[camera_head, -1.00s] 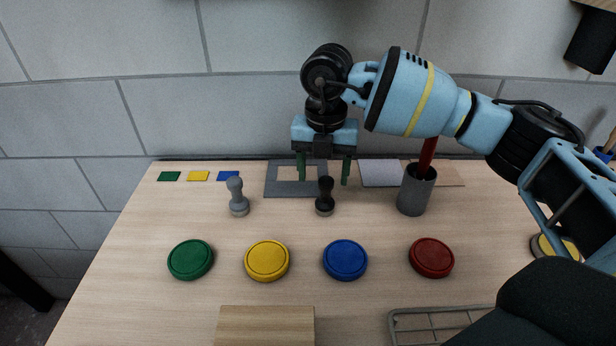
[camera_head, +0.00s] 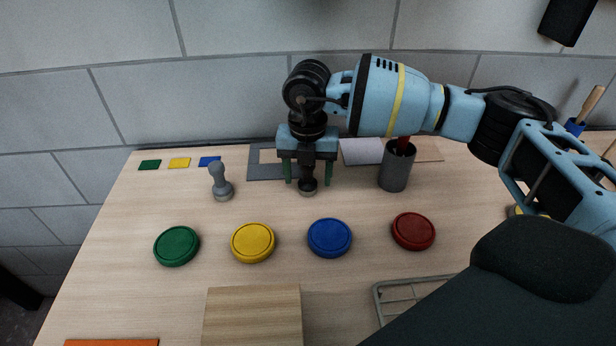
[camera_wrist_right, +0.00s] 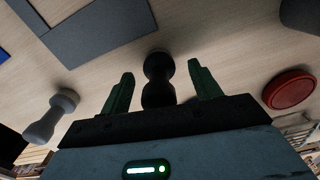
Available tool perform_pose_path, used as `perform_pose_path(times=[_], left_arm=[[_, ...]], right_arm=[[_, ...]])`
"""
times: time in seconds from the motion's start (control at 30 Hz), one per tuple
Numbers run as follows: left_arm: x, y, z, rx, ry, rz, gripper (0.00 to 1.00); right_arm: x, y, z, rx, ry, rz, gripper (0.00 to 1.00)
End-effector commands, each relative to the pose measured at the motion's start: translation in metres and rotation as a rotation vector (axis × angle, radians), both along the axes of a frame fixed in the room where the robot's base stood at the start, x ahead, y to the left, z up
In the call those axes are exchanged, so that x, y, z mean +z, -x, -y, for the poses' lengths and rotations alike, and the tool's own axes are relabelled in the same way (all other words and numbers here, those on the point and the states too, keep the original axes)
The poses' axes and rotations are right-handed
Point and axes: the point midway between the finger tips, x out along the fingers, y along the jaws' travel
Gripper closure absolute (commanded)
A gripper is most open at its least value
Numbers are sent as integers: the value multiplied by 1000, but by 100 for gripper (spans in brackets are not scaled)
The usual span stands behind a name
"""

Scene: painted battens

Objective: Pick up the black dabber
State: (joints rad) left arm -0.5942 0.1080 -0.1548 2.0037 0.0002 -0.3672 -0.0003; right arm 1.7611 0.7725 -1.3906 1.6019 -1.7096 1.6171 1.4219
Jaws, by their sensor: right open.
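The black dabber (camera_head: 308,186) stands upright on the table, a dark knobbed handle on a round base. My right gripper (camera_head: 308,180) has come down over it from above, with its green fingers open on either side. In the right wrist view the black dabber (camera_wrist_right: 158,80) stands between the two green fingertips (camera_wrist_right: 160,78), with a gap on each side. The upper part of the dabber is partly hidden by the gripper in the head view. My left gripper is not in view.
A grey dabber (camera_head: 221,182) stands to the left. Green (camera_head: 176,246), yellow (camera_head: 253,242), blue (camera_head: 330,237) and red (camera_head: 413,231) round pads lie in front. A grey cup (camera_head: 396,170) stands to the right. A wooden block (camera_head: 252,316) and wire rack (camera_head: 400,296) are nearer.

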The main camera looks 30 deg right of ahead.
Motion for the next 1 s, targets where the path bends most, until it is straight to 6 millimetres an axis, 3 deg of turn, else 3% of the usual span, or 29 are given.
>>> perform_pose_path(times=[0.13,0.4,0.77,1.0], left_arm=[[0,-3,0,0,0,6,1],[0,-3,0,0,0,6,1],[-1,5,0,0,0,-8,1],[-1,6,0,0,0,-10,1]], right_arm=[[-15,0,0,0,0,-1,37],[-17,0,0,0,0,0,37],[-16,0,0,0,0,0,84],[-16,0,0,0,0,1,86]])
